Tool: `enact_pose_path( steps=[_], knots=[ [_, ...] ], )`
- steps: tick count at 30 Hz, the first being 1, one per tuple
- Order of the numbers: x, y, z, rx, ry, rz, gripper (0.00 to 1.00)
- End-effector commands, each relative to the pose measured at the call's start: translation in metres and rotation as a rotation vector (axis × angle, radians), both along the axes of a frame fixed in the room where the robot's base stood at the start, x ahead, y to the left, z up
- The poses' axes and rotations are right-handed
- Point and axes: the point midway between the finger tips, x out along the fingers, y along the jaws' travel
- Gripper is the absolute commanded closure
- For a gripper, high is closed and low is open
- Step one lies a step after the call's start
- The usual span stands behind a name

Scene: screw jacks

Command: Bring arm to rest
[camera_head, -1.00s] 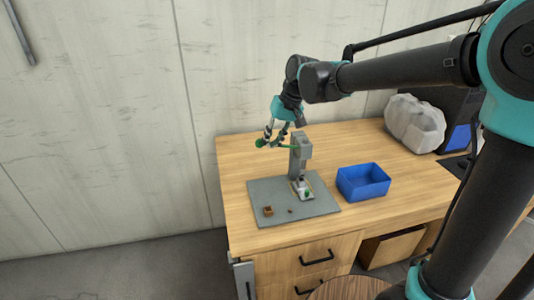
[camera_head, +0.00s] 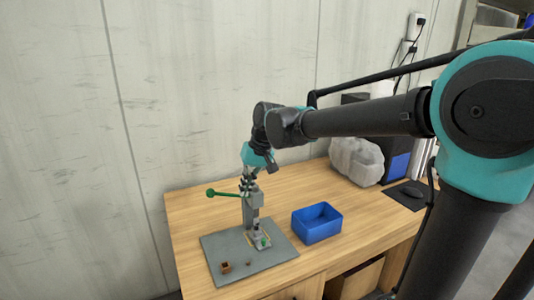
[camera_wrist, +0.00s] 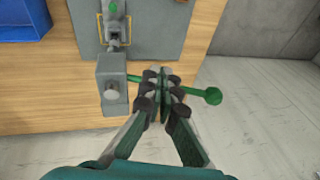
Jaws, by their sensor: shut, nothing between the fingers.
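My gripper (camera_head: 247,186) is shut and empty. It points down by the top of a grey press-like stand (camera_head: 252,209). A thin green lever with a ball end (camera_head: 210,193) sticks out to the left of the stand. In the wrist view my closed fingers (camera_wrist: 160,78) lie over the lever, between the grey stand (camera_wrist: 113,90) and the green ball (camera_wrist: 213,96). The fingers hide part of the lever, and I cannot tell whether they touch it. My arm is reached out over the table.
The stand is on a grey plate (camera_head: 222,252) on a wooden table (camera_head: 345,220). A small brown block (camera_head: 225,267) lies at the plate's front. A blue bin (camera_head: 317,224) stands right of it. A whitish lumpy object (camera_head: 357,160) is farther back, and a wall is behind.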

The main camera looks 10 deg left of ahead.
Motion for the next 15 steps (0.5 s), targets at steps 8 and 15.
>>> enact_pose_path(
  steps=[8,15],
  knots=[
    [-0.010,-0.159,-0.081,-0.066,-0.108,-0.221,1.00],
    [-0.064,-0.272,-0.149,-0.148,-0.188,-0.399,1.00]
  ],
)
